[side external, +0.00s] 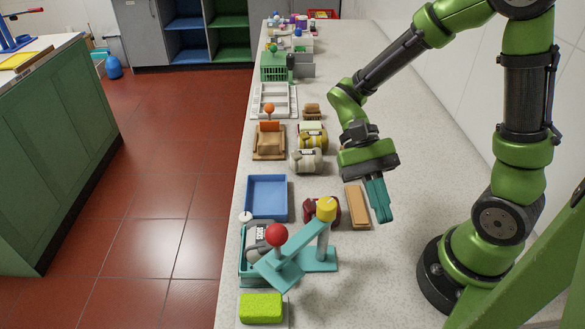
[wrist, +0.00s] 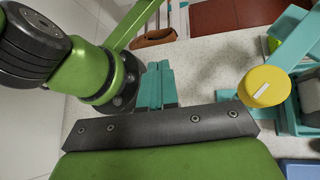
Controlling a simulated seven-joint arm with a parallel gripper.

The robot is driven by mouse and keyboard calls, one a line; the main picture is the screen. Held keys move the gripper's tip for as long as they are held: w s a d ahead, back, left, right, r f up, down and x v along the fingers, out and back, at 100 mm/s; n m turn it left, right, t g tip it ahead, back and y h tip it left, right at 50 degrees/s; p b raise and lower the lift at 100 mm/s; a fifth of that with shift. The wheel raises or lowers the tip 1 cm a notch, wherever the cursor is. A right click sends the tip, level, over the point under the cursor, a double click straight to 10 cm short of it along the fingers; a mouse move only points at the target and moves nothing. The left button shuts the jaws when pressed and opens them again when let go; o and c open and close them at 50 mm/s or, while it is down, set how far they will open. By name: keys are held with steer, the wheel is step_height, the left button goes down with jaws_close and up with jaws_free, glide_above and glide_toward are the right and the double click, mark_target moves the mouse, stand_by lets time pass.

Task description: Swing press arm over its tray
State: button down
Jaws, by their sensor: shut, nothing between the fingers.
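The press stands at the front of the counter: a teal post on a flat base, topped by a yellow cap (side external: 327,208). Its teal press arm (side external: 302,243) slants from the post to the lower left, with a red ball knob (side external: 276,235) near its far end. The teal tray (side external: 243,268) is left of the press; the arm's end overlaps its right edge in the side view. My gripper (side external: 381,208) is shut and empty, right of the post and apart from it. In the wrist view my teal fingers (wrist: 156,86) are together, left of the yellow cap (wrist: 265,87).
A wooden block (side external: 357,206) lies just left of my gripper. A blue tray (side external: 267,197) and a dark red object (side external: 320,210) stand behind the press. A green sponge (side external: 261,308) is in front. The counter right of the press is clear.

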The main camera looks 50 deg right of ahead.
mark_target(303, 232)
steer(key=s+a+r+n+t+h, duration=0.25)
steer(key=a+r+n+t, duration=0.2)
steer(key=a+t, duration=0.25)
steer(key=s+a+r+n+t+h, duration=0.25)
steer(key=a+r+n+t, duration=0.2)
steer(key=a+t, duration=0.25)
steer(key=w+f, duration=0.8)
steer(key=f, duration=0.1)
steer(key=shift+w+f, duration=0.2)
steer(key=shift+f, duration=0.15)
